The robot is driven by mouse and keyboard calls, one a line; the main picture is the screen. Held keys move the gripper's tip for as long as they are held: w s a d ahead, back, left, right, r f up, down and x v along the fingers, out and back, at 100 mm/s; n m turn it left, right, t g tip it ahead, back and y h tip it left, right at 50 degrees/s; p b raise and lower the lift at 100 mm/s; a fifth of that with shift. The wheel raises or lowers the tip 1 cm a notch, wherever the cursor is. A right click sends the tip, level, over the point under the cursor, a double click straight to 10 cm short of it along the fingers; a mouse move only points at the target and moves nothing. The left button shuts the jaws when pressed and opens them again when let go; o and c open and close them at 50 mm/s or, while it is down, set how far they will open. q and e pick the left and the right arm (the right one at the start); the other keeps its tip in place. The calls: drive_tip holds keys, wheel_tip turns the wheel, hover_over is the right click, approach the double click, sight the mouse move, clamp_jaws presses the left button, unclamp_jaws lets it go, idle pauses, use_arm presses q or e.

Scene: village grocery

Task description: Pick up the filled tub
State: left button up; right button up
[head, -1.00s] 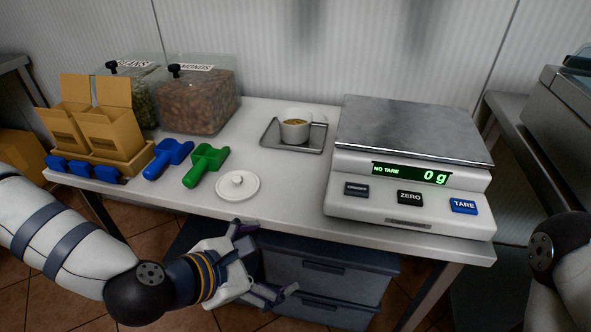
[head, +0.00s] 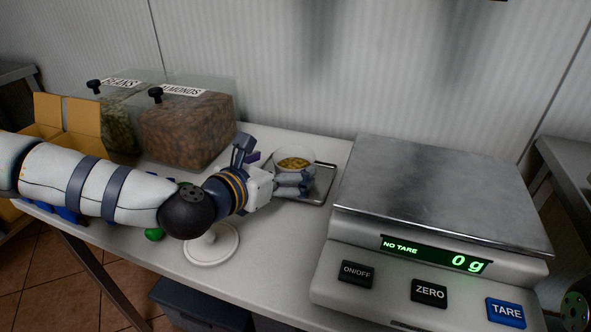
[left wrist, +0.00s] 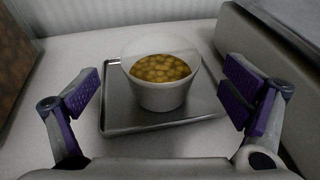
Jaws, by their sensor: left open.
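The filled tub (head: 294,160) is a small white round cup with yellow-brown contents. It stands upright on a grey metal tray (head: 325,183) beside the scale. In the left wrist view the tub (left wrist: 160,94) sits between the two purple-padded fingers, with a gap on both sides. My left gripper (head: 275,168) is open and reaches in from the left at the tray; its fingers partly hide the tub in the head view. It also shows open in the left wrist view (left wrist: 160,100).
A scale (head: 440,200) reading 0 g stands right of the tray. Bins of almonds (head: 188,128) and beans (head: 118,110) stand behind my left arm. A white round lid (head: 211,248) lies in front, under the wrist. My arm partly hides the cardboard boxes (head: 68,125).

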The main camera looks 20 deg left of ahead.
sight(303, 155)
use_arm(q)
drive_tip(key=x, duration=0.5)
drive_tip(key=shift+d+r, duration=0.1)
drive_tip(key=c, duration=1.4)
